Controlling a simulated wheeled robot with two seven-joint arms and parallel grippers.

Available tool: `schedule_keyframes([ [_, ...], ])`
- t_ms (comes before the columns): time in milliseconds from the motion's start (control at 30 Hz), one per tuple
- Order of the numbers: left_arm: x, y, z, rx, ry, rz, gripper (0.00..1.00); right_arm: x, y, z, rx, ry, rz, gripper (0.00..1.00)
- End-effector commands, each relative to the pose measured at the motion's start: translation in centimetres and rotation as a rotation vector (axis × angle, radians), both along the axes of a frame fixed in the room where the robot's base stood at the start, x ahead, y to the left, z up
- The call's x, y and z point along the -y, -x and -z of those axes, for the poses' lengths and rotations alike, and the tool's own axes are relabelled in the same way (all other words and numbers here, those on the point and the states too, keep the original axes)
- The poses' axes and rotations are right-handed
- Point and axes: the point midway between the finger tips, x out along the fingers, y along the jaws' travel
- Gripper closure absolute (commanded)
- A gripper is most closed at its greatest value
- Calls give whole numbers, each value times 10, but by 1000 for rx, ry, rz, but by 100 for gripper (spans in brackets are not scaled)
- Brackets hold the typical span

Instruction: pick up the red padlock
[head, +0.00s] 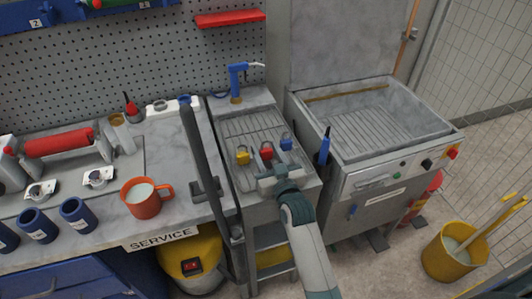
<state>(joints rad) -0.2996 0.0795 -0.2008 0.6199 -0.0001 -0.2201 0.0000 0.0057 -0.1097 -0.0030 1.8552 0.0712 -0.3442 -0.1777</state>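The red padlock (267,153) stands on the wire rack (236,128) of a narrow metal stand, between a yellow padlock (242,156) on its left and a blue padlock (286,144) on its right. My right gripper (272,170) is just on the near side of the red padlock, very close to it in the picture. It hides the padlock's lower part, and I cannot tell whether they touch. The finger gap is too small to make out. My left gripper is not in view.
A dark upright bar (199,150) runs along the rack's left side. A blue nozzle tool (236,82) stands behind the rack. A grey basin machine (375,125) is to the right. An orange mug (146,197) sits on the left bench, and a yellow bucket (447,258) on the floor.

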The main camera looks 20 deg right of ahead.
Motion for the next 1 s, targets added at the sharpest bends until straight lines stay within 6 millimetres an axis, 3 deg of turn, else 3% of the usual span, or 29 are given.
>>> schedule_keyframes([
  [33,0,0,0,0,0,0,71,0,0,0,0,0,0,72],
  [133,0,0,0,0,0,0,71,0,0,0,0,0,0,93],
  [533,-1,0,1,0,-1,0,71,0,0,-4,2,0,0,94],
  [833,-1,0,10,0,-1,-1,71,0,-1,-39,7,0,-1,94],
  [1000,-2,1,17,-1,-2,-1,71,29,7,-58,5,7,1,94],
])
